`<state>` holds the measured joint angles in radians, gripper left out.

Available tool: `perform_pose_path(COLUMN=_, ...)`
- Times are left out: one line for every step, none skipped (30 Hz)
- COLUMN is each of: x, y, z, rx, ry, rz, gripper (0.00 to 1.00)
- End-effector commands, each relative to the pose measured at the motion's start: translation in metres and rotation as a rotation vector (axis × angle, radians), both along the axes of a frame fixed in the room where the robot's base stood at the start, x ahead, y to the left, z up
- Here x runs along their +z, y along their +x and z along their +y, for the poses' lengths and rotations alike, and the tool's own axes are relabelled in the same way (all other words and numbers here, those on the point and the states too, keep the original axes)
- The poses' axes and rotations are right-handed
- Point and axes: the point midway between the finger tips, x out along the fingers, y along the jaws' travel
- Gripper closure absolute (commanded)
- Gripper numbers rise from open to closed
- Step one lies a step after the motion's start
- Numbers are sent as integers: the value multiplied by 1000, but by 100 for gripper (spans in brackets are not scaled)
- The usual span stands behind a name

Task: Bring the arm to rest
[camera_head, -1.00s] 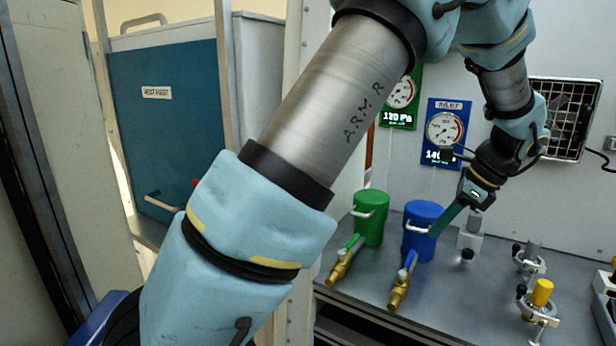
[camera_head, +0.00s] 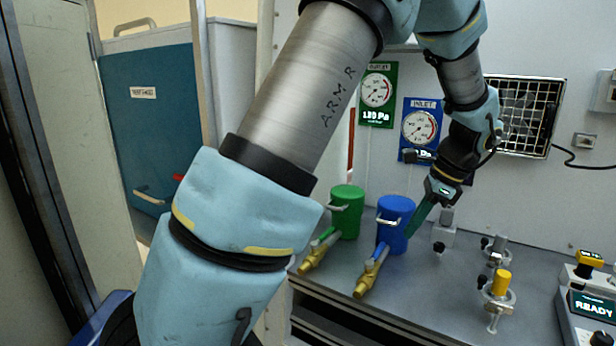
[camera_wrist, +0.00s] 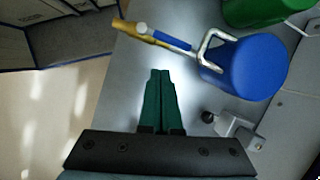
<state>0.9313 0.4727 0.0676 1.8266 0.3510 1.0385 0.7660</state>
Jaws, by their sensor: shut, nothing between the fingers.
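My gripper (camera_head: 417,226) has dark green fingers and hangs over the grey bench, just right of the blue canister (camera_head: 396,222) in the head view. In the wrist view its fingers (camera_wrist: 161,74) are together with nothing between them, pointing at bare bench top. The blue canister, with a pale handle and a brass valve, lies ahead and to the right there (camera_wrist: 245,68). My arm's large links cross the middle of the head view and hide part of the wall and bench.
A green canister (camera_head: 346,212) with a brass valve stands left of the blue one. A clamp with a yellow knob (camera_head: 501,283), other fittings and a box reading READY (camera_head: 592,306) are at right. Gauges (camera_head: 421,128) hang on the wall. The bench (camera_head: 432,285) has bare room in front.

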Motion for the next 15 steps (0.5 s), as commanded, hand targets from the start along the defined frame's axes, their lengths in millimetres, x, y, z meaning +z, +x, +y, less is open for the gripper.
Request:
perform_pose_path(x=0, y=3, z=13, rx=50, ry=-19, rz=-2, gripper=100)
perform_pose_path(x=-1, y=4, z=20, rx=83, ry=-32, rz=-4, gripper=100)
perform_pose_path(x=-2, y=6, z=29, rx=128, ry=-49, rz=-8, gripper=100)
perform_pose_path(x=-2, y=7, z=37, rx=164, ry=-63, rz=-9, gripper=100)
perform_pose_path(x=-3, y=8, z=45, rx=204, ry=-78, rz=-13, gripper=100)
perform_pose_path(x=-4, y=9, z=57, rx=258, ry=-97, rz=-18, gripper=100)
perform_pose_path(x=-4, y=9, z=66, rx=304, ry=-114, rz=-22, gripper=100)
perform_pose_path(x=-5, y=9, z=76, rx=353, ry=-131, rz=-26, gripper=100)
perform_pose_path(x=-6, y=9, z=90, rx=426, ry=-156, rz=-34, gripper=100)
perform_pose_path(x=-7, y=9, z=102, rx=488, ry=-178, rz=-40, gripper=100)
perform_pose_path(x=-8, y=8, z=115, rx=555, ry=-200, rz=-50, gripper=100)
perform_pose_path(x=-9, y=5, z=134, rx=654, ry=-231, rz=-61, gripper=100)
perform_pose_path(x=-10, y=3, z=149, rx=736, ry=-256, rz=-74, gripper=100)
perform_pose_path(x=-11, y=0, z=163, rx=821, ry=-282, rz=-86, gripper=100)
perform_pose_path(x=-13, y=-5, z=182, rx=934, ry=-315, rz=-105, gripper=100)
